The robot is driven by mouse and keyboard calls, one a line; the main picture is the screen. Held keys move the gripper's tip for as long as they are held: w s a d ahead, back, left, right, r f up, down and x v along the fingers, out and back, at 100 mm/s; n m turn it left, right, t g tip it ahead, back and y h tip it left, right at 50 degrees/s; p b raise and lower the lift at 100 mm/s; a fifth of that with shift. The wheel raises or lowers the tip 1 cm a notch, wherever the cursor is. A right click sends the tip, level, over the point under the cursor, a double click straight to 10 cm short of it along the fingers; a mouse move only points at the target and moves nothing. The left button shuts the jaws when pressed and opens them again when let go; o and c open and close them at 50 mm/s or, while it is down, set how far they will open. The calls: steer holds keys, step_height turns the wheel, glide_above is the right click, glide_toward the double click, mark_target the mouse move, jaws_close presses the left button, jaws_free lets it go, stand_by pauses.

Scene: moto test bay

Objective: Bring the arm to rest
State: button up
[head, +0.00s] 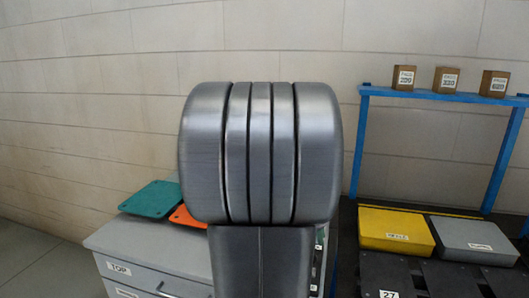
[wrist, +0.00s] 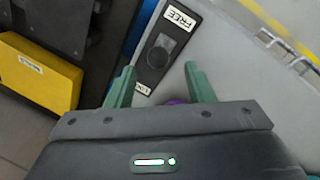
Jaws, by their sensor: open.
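My gripper (wrist: 160,88) shows in the wrist view with its two green fingers apart, so it is open. I see nothing held between the fingers. Beyond them lies a black panel (wrist: 160,48) with a round dark knob and a label reading FREE, set on a light grey surface (wrist: 215,45). A small purple thing (wrist: 176,101) shows partly behind the gripper body. In the head view my grey arm link fills the middle and hides what is behind it; the gripper does not show there.
A grey cabinet (head: 150,250) at left carries a teal pad (head: 152,199) and an orange pad (head: 185,217). At right, a blue rack (head: 430,95) holds small brown boxes (head: 447,80) above a yellow box (head: 396,232) and a grey box (head: 474,240). Metal handles (wrist: 285,50) show in the wrist view.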

steer(key=f, duration=0.3)
steer(key=d+f, duration=0.1)
steer(key=f, duration=0.2)
steer(key=shift+w+d+f, duration=0.15)
steer(key=shift+w+f, duration=0.05)
steer(key=shift+f, duration=0.1)
steer(key=shift+w+d, duration=0.1)
steer(key=shift+w, duration=0.2)
steer(key=shift+s+r, duration=0.1)
